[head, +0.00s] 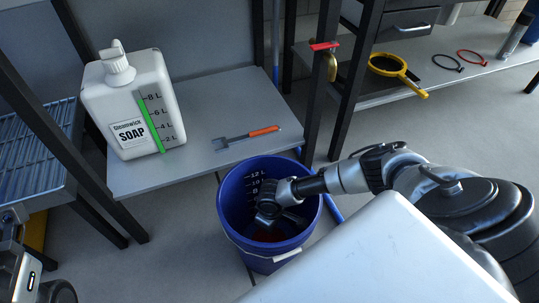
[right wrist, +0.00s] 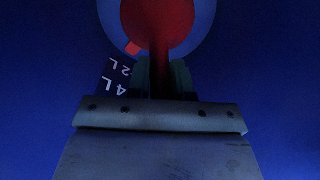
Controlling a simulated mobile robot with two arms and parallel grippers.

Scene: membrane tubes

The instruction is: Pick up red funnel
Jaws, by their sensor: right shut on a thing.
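The red funnel (right wrist: 157,22) is inside the blue bucket, low down near its floor. In the head view only a dark red patch of it (head: 268,235) shows under my gripper. My right gripper (head: 268,216) reaches down into the bucket. In the right wrist view its fingers (right wrist: 160,78) are shut on the funnel's narrow red part, with the wide round part beyond them. Part of my left arm shows at the lower left edge of the head view, but its fingers do not.
The blue bucket (head: 229,215) stands on the floor, its walls close around my right gripper. A grey shelf (head: 205,100) behind it holds a white soap jug (head: 125,95) and an orange-handled tool (head: 248,136). A yellow ring tool (head: 395,68) lies on the right shelf.

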